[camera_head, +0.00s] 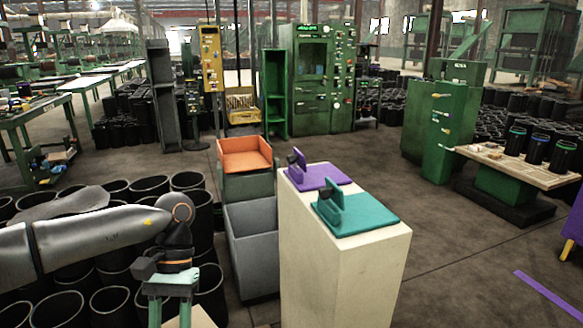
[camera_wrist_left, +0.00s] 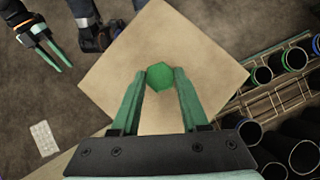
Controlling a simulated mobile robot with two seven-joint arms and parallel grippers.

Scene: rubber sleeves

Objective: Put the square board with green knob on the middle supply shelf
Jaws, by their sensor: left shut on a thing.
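The square board (camera_wrist_left: 205,55) is a tan plate with a green knob (camera_wrist_left: 160,77) at its middle. My left gripper (camera_wrist_left: 161,90) is shut on the knob, one green finger on each side. In the head view my left gripper (camera_head: 172,305) is at the bottom left, and a pale part of the board (camera_head: 200,318) shows below it. The board's underside is hidden. My right gripper (camera_wrist_left: 45,45) is at the upper left of the wrist view, with its green fingers apart and nothing between them. I cannot tell which shelf is the middle supply shelf.
A pale pedestal (camera_head: 340,265) carries a purple board (camera_head: 325,178) and a teal board (camera_head: 360,220). A grey bin (camera_head: 255,240) and an orange-topped box (camera_head: 245,155) stand beside it. Black sleeves (camera_head: 110,300) crowd the left floor. Open floor lies right of the pedestal.

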